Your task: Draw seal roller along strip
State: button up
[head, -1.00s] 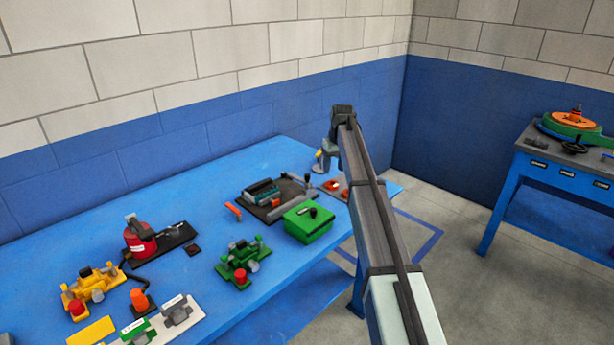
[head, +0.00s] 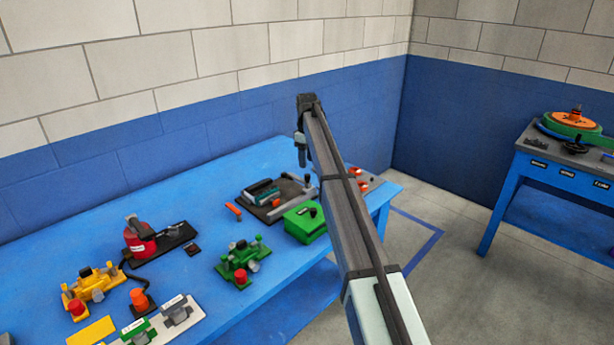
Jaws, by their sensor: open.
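My gripper (head: 302,160) hangs from the end of my raised arm, in front of the wall and above the back right part of the blue table. It is open, and I see nothing in it. Below it a dark grey panel fixture (head: 280,208) lies on the table, with a teal ribbed block (head: 262,190) on it and a grey lever-like part (head: 308,180) at its right end. A small orange bar (head: 233,211) lies just left of the fixture. I cannot tell which part is the seal roller or the strip; they are too small.
A green box (head: 303,228) stands in front of the fixture, partly behind my arm. A red-and-grey piece (head: 365,178) is at the table's right end. A green clamp fixture (head: 240,262), a red canister (head: 139,240) and a yellow fixture (head: 90,287) stand further left. The blue tabletop (head: 210,195) is clear at the back.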

aim_at(307, 175)
notch_tip(307, 175, down, 8)
jog(key=shift+r, duration=0.25)
grip_shut()
dwell(0.6)
